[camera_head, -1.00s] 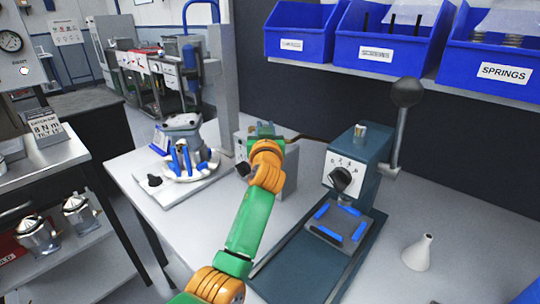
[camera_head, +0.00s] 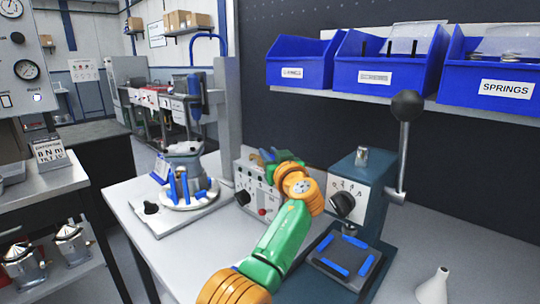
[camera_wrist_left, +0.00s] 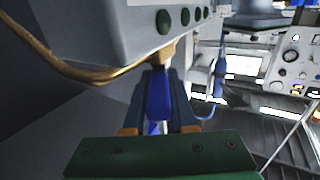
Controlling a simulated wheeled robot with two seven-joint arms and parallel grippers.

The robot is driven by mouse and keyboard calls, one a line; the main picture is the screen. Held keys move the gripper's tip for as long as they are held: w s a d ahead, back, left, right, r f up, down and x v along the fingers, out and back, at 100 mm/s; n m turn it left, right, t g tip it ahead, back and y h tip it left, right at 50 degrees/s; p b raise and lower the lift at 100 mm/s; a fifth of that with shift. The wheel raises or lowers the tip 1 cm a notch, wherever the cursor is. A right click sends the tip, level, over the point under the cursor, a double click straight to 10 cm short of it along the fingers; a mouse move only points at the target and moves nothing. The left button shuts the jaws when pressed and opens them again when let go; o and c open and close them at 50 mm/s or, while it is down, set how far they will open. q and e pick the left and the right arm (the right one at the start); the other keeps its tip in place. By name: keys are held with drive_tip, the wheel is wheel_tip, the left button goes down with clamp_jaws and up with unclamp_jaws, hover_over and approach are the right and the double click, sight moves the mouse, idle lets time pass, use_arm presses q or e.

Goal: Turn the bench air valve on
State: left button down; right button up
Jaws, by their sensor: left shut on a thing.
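The bench air valve has a blue lever handle (camera_wrist_left: 158,95) and a brass fitting (camera_wrist_left: 160,52), seen in the left wrist view beside a grey box. My left gripper (camera_wrist_left: 158,112) has its two fingers on either side of the blue handle and is shut on it. In the head view my left gripper (camera_head: 268,157) is at the upper edge of the grey control box (camera_head: 256,183), and my orange wrist hides part of the box. The valve is mostly hidden there. My right gripper is not in view.
A press (camera_head: 358,190) with a black-knobbed lever stands just right of my left arm. A fixture with blue pegs (camera_head: 182,188) is to the left. Blue bins (camera_head: 390,65) sit on a shelf above. A white funnel (camera_head: 434,288) stands at lower right.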

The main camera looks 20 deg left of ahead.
use_arm(q)
drive_tip(key=shift+r, duration=0.1)
drive_tip(key=c, duration=1.1)
unclamp_jaws()
drive_tip(key=o, duration=0.4)
drive_tip(key=shift+c, duration=0.2)
drive_tip(key=shift+w+a, duration=0.1)
